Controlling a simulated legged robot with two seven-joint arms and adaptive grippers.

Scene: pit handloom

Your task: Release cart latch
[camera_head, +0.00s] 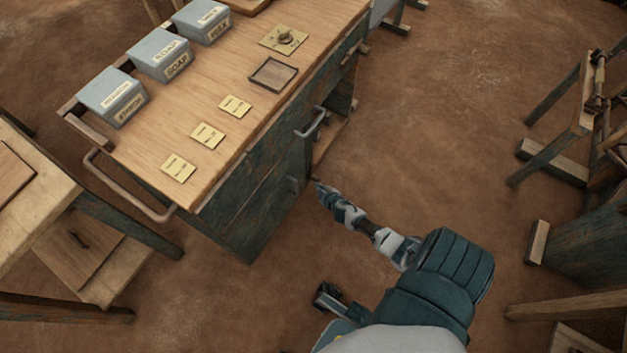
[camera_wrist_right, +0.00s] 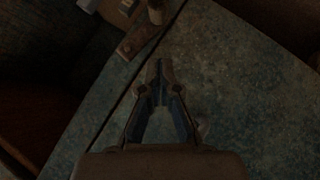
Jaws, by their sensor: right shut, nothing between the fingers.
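The cart (camera_head: 243,108) has a wooden top and worn blue-green sides. My right gripper (camera_head: 319,187) is low beside its right-hand side, near the lower corner. In the right wrist view the gripper (camera_wrist_right: 159,68) is shut and empty, in front of a blue-green panel (camera_wrist_right: 245,85). A brown metal strip (camera_wrist_right: 138,38) with a rounded peg (camera_wrist_right: 157,12) lies just beyond the fingertips, by a dark seam. It looks like the latch, but the view is dark and I cannot tell its state. Contact is not visible.
A grey pull handle (camera_head: 311,123) sticks out from the cart side beside an open shelf space (camera_head: 328,138). Labelled boxes (camera_head: 160,55), yellow cards and a small tray (camera_head: 273,74) are on top. A wooden table (camera_head: 35,205) stands left; frames stand right. Floor between is clear.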

